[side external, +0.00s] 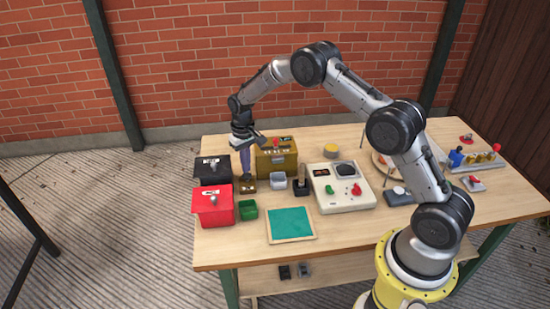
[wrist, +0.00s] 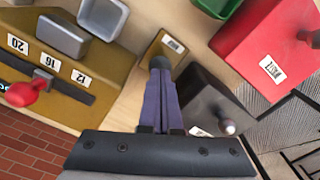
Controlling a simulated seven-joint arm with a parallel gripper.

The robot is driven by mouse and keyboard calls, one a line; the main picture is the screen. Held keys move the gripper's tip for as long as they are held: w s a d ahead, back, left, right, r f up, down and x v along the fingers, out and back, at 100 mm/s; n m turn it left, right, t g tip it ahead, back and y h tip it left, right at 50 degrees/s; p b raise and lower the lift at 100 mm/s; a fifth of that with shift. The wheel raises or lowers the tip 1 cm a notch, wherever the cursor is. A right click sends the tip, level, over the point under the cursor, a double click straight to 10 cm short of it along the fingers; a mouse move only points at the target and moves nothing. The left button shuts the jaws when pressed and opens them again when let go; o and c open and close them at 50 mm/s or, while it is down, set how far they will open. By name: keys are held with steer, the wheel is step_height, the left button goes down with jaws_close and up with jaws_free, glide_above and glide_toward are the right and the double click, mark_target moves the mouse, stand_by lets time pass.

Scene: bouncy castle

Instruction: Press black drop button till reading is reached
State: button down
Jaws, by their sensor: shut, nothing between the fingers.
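My gripper (wrist: 160,70) is shut, its long purple fingers pointing down; it also shows in the side external view (side external: 246,174). The fingertips are at a small brown block (wrist: 172,44) with a white label too small to read. The block (side external: 249,188) stands on the table in front of the olive-brown box. A dark round part at the fingertips looks like the black button, but the fingers mostly hide it. I cannot tell whether it is pressed down. The olive-brown box (wrist: 100,85) carries labels 20, 16 and 12 and a red knob (wrist: 22,93); I see no clear pointer reading.
A black box (side external: 214,168) and a red box (side external: 212,206) stand close left of the block. A grey cup (side external: 278,181) and a green cup (side external: 247,210) are nearby. A white panel (side external: 342,188) and a teal mat (side external: 291,224) lie to the right and in front.

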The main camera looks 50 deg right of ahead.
steer(key=shift+f, duration=0.55)
steer(key=shift+f, duration=0.95)
steer(key=shift+r, duration=3)
steer(key=shift+f, duration=1.55)
steer(key=shift+f, duration=0.55)
stand_by(0.3)
